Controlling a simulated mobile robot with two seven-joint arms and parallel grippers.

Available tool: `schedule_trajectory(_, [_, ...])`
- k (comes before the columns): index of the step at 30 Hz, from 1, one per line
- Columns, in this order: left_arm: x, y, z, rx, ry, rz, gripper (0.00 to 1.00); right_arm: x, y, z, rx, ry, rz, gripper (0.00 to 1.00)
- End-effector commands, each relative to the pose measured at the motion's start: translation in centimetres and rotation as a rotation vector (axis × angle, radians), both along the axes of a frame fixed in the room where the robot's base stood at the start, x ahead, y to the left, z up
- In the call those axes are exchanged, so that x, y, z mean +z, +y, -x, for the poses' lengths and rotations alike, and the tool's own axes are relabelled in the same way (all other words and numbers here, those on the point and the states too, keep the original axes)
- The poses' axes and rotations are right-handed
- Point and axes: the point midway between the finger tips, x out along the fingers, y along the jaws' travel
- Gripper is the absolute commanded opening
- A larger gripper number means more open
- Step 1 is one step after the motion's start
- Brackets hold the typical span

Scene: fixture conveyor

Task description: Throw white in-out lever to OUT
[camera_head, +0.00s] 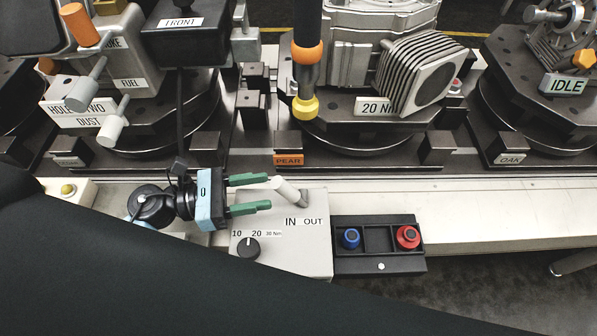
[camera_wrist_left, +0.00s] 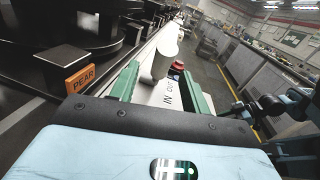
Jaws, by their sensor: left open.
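The white in-out lever (camera_head: 287,190) stands on a light grey control box (camera_head: 300,258) and leans left, toward the IN label, with OUT to its right. My left gripper (camera_head: 268,193) is open just left of the lever, its two green fingers pointing right. The lever's tip is near the gap between the fingertips, and I see no clear contact. In the left wrist view the lever (camera_wrist_left: 165,52) stands ahead between the open fingers (camera_wrist_left: 164,86). My right gripper does not show in either view.
A knob (camera_head: 247,248) marked 10, 20, 30 Nm sits on the same box. A black panel (camera_head: 381,264) with blue and red buttons adjoins it on the right. Dark fixtures, including one labelled PEAR (camera_head: 288,160), line the conveyor behind. My dark arm covers the lower left.

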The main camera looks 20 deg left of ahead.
Motion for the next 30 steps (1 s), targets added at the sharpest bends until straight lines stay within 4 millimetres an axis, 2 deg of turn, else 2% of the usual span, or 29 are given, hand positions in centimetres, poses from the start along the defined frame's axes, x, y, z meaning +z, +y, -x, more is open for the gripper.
schedule_trajectory(5, [0.2,-0.7,-0.4,0.001,-0.001,0.005,0.47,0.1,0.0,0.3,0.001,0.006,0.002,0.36])
schedule_trajectory(18, [0.2,-6.1,-3.0,0.001,0.0,0.005,0.47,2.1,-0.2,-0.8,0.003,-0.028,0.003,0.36])
schedule_trajectory(24, [0.1,-7.0,-3.4,0.001,0.001,0.003,0.47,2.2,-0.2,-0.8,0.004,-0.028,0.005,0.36])
schedule_trajectory(30, [0.0,-7.1,-3.4,0.001,0.002,0.002,0.47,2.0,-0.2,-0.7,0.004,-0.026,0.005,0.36])
